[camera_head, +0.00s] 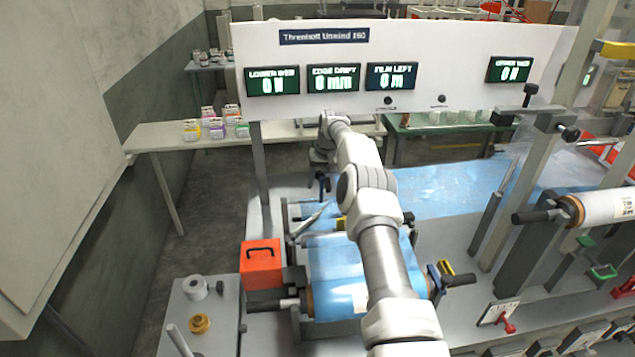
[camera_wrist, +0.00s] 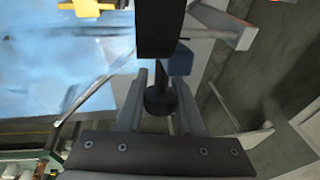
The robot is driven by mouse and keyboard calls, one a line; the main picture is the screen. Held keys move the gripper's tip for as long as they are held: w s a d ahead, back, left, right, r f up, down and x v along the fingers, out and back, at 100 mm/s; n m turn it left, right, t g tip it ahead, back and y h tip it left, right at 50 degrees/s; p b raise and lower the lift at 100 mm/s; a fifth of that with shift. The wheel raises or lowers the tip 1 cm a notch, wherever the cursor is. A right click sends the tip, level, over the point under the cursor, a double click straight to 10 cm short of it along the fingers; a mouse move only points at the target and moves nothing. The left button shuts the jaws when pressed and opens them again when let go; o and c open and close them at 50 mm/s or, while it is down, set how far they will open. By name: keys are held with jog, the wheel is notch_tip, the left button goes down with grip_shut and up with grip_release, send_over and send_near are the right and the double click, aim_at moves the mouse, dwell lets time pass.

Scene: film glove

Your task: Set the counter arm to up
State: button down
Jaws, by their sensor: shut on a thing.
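My gripper (camera_head: 322,178) is at the far left corner of the film machine in the head view, partly hidden by my own arm. In the wrist view my gripper (camera_wrist: 160,100) is shut on a dark knob-ended handle (camera_wrist: 158,103), which stands between its two fingers. I take this handle for the counter arm's; no label shows. A dark block (camera_wrist: 160,28) hides the handle's upper part. A slanted grey bar (camera_head: 310,218) lies just below my gripper in the head view. I cannot tell clearly whether the counter arm is up or down.
Blue film (camera_head: 440,190) spreads over the machine bed. A blue roll (camera_head: 335,285) lies in front, beside an orange box (camera_head: 262,264). A panel (camera_head: 420,60) with lit displays stands behind my arm. A grey post (camera_head: 260,165) stands left of my gripper. Floor is free farther left.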

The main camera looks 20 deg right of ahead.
jog(key=c, duration=0.5)
grip_release()
jog(key=b+v, duration=0.1)
jog(key=v, duration=1.6)
jog(key=shift+r, duration=0.2)
